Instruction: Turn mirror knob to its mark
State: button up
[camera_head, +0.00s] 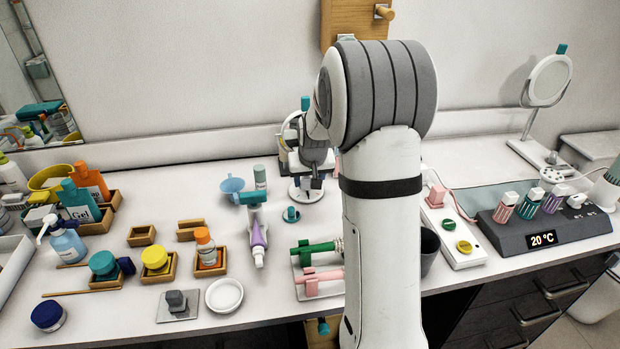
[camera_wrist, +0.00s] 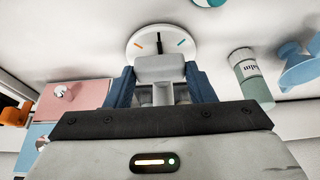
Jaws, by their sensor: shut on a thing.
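The knob (camera_wrist: 160,68) is a pale grey block on a round white dial (camera_wrist: 148,34) in the wrist view. The dial bears an orange mark (camera_wrist: 138,45) on the left and a teal mark (camera_wrist: 181,42) on the right. A dark pointer line (camera_wrist: 159,42) runs between them, on neither mark. My gripper (camera_wrist: 162,82) has its blue fingers on both sides of the knob and is shut on it. In the head view, my gripper (camera_head: 311,172) is over a white round base (camera_head: 303,192) near the wall; the knob there is hidden.
A balm tube (camera_wrist: 250,78) and a blue funnel (camera_wrist: 297,66) stand right of the dial in the wrist view. Pink (camera_wrist: 76,94) and light blue boxes lie left.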

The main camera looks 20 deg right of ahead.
jog(key=shift+a+h+b, duration=0.1)
jog(key=shift+h+b, duration=0.2)
jog(key=shift+b, duration=0.05)
jog(key=shift+a+f, duration=0.1)
jog(key=h+b, duration=0.1)
jog(key=b, duration=0.1)
jog(key=h+b, duration=0.1)
jog(key=b, duration=0.2)
jog(key=f+h+b, duration=0.1)
jog(key=b, duration=0.1)
jog(key=shift+w+a+n+g+h, duration=0.2)
jog(key=shift+a+n+g+h, duration=0.1)
jog(key=shift+a+n, duration=0.1)
jog(key=h+b, duration=0.2)
jog(key=b, duration=0.2)
jog(key=shift+a+n, duration=0.2)
jog(key=shift+n, duration=0.1)
jog(key=h+b, duration=0.2)
jog(key=b, duration=0.1)
jog(key=shift+a+r+g, duration=0.1)
jog(key=shift+r+g, duration=0.1)
jog(key=shift+g, duration=0.1)
jog(key=o, duration=1)
